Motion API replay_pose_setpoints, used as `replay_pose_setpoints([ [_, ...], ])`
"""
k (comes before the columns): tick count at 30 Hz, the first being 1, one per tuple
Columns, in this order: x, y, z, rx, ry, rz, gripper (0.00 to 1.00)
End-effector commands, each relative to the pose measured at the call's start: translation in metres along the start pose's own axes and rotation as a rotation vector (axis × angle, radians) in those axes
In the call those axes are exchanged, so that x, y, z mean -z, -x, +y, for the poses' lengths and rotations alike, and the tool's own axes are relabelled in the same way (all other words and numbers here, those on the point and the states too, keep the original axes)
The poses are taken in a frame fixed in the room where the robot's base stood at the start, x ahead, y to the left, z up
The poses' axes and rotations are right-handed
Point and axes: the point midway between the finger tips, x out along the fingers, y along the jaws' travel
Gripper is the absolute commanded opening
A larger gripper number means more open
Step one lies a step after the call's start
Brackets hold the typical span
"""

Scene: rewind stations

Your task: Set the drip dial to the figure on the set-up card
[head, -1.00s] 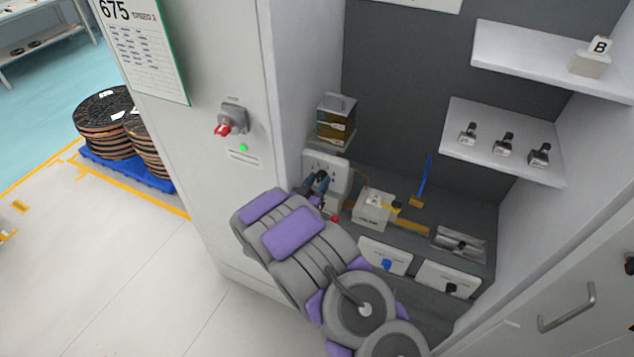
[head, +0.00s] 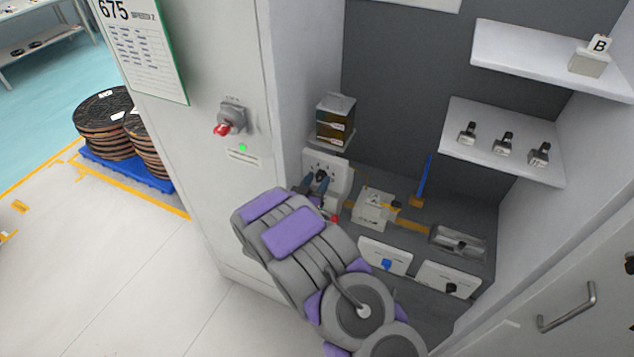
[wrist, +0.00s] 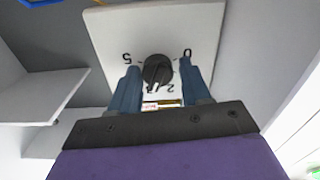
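The drip dial, a black knob (wrist: 157,70) on a white plate (wrist: 110,30), faces my gripper in the wrist view. The figures 5, 0 and 2 show around it, upside down; I cannot tell its setting for sure. My gripper (wrist: 163,82) is open, its two blue fingers on either side of the knob with gaps to it. In the head view, my gripper (head: 318,184) is at the white dial plate (head: 328,160) under the amber tank (head: 335,120).
A red-handled switch (head: 229,121) with a green lamp (head: 242,147) is on the cabinet face. Right of my gripper are a white block (head: 372,212), a plate with a blue knob (head: 385,257) and one with a black knob (head: 448,279). Shelves (head: 500,150) hold small parts.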

Motion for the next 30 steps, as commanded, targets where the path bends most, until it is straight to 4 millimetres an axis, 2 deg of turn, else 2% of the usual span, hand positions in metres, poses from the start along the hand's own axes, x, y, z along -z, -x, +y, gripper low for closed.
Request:
replay_pose_setpoints([
  [1, 0.000, 0.000, 0.000, 0.000, 0.000, 0.000, 0.53],
  [4, 0.000, 0.000, 0.001, -0.001, 0.000, 0.000, 0.62],
  [14, 0.000, 0.003, 0.002, -0.001, 0.000, -0.001, 0.63],
  [20, -0.001, 0.029, 0.001, 0.001, 0.002, -0.004, 0.63],
  [30, -0.001, 0.091, -0.001, 0.003, 0.002, -0.001, 0.63],
])
